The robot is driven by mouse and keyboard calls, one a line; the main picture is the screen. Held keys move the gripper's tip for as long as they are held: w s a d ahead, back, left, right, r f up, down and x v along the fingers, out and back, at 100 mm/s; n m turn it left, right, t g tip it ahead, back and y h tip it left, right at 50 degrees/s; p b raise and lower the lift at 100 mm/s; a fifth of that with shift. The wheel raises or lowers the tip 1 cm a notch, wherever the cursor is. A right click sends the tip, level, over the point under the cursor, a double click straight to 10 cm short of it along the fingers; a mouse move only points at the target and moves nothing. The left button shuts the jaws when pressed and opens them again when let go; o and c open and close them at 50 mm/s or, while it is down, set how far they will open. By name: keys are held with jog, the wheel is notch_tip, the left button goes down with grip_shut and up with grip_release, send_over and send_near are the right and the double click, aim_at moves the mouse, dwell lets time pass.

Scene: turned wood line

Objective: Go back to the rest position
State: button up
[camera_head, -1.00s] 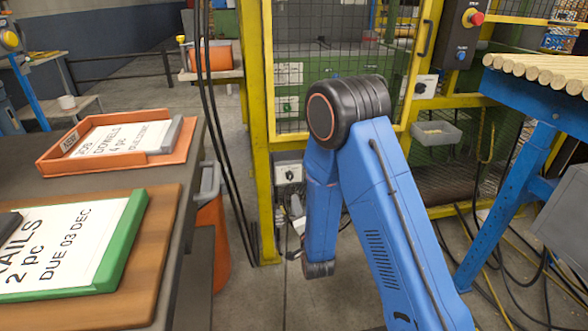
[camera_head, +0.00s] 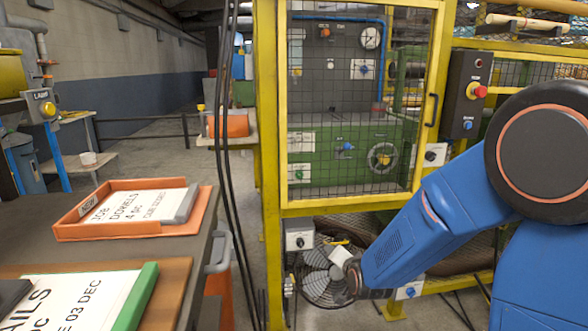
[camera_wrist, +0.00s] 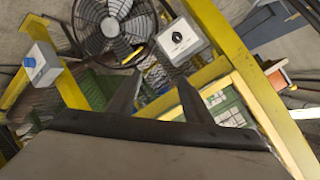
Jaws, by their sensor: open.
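My gripper shows in the wrist view (camera_wrist: 157,95), with its two dark fingers spread apart and nothing between them. In the head view my blue arm comes in from the right and reaches down and left, with its wrist end low in front of the yellow machine frame. The fingers are too small to make out clearly there. Beyond the gripper, the wrist view shows a round fan (camera_wrist: 112,25) and a grey box with a black knob (camera_wrist: 182,40).
A yellow mesh guard door (camera_head: 360,110) stands behind my arm. A dark bench (camera_head: 200,262) at the left holds an orange tray (camera_head: 120,232) with a job sheet and a green-edged board (camera_head: 137,297). Black cables (camera_head: 226,140) hang between bench and guard. A control box with a red button (camera_head: 470,92) is at the right.

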jog(key=s+d+r+n+g, duration=0.2)
jog(key=s+d, duration=0.3)
jog(key=s, duration=0.8)
jog(key=s+d+r+n+g+h, duration=0.1)
jog(key=s+d+r+n+g, duration=0.2)
jog(key=s, duration=0.9)
jog(key=s+d+r+n+g+h, duration=0.1)
jog(key=s+d+r, duration=0.4)
jog(key=s, duration=0.8)
jog(key=shift+s+d+r+n+g, duration=0.35)
jog(key=shift+d+n+g, duration=0.35)
jog(key=shift+d+g, duration=0.35)
